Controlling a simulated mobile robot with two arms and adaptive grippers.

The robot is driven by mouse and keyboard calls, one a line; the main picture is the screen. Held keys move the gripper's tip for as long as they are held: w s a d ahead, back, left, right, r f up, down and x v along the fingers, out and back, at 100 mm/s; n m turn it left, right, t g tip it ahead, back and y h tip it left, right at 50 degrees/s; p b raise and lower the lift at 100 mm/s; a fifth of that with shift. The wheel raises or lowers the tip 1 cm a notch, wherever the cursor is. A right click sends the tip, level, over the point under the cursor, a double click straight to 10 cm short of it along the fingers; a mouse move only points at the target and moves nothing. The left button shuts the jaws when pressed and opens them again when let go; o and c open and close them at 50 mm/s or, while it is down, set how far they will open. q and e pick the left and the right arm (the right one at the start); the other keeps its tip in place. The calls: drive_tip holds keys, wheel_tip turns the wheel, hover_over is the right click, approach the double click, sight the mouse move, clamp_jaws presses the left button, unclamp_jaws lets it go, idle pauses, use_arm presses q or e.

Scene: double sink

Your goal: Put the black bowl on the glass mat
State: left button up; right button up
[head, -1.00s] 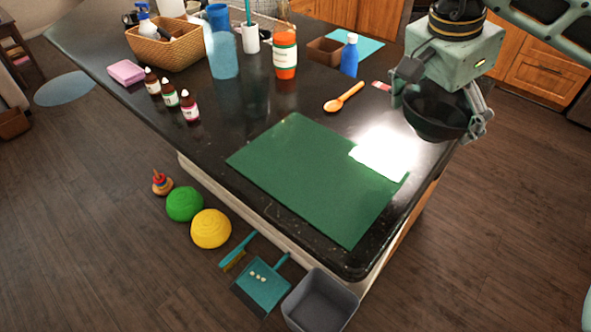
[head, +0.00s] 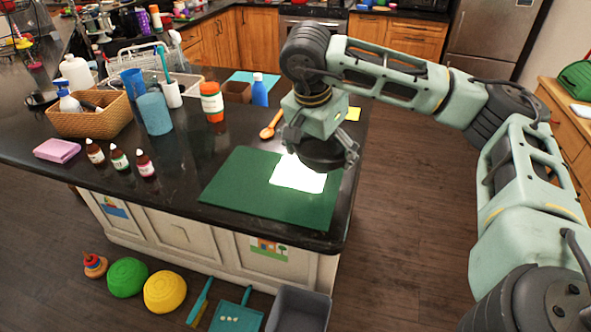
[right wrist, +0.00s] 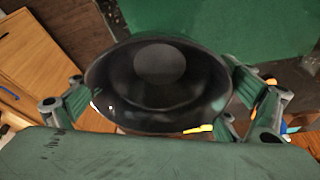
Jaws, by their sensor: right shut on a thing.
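The black bowl (head: 318,157) hangs in my right gripper (head: 320,152), whose fingers grip it at opposite sides. In the head view it overlaps the back right corner of the green glass mat (head: 245,190). In the right wrist view the bowl (right wrist: 158,85) lies between the two fingers (right wrist: 160,105), and the mat (right wrist: 200,22) shows beyond it. The bowl appears held above the counter; its exact height is unclear. The mat lies flat and bare, with a bright glare patch near the bowl. My left gripper is out of view.
An orange-labelled bottle (head: 212,101), blue cup (head: 154,113), basket (head: 92,113) and several small bottles occupy the counter's left. A grey bin (head: 299,309) is on the floor in front.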

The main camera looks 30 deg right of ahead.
sight(302, 184)
drive_tip(key=w+a, duration=0.1)
drive_tip(key=w+a+f+p, duration=0.1)
drive_tip(key=a, duration=0.1)
drive_tip(key=shift+f, duration=0.15)
drive_tip(key=shift+w+a+f, duration=0.35)
drive_tip(key=shift+a+f, duration=0.15)
drive_tip(key=shift+a, duration=0.05)
drive_tip(key=x, duration=0.1)
drive_tip(key=p+x, duration=0.2)
drive_tip(key=shift+s+a+f, duration=0.15)
drive_tip(key=shift+a, duration=0.1)
drive_tip(key=shift+f+p, duration=0.3)
drive_tip(key=shift+f, duration=0.05)
drive_tip(key=shift+a+f, duration=0.1)
drive_tip(key=shift+f, duration=0.2)
drive_tip(key=o, duration=1)
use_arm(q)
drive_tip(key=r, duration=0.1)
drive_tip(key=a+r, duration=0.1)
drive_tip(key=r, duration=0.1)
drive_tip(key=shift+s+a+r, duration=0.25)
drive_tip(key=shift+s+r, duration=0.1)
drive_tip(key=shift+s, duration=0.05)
use_arm(e)
drive_tip(key=shift+o, duration=0.5)
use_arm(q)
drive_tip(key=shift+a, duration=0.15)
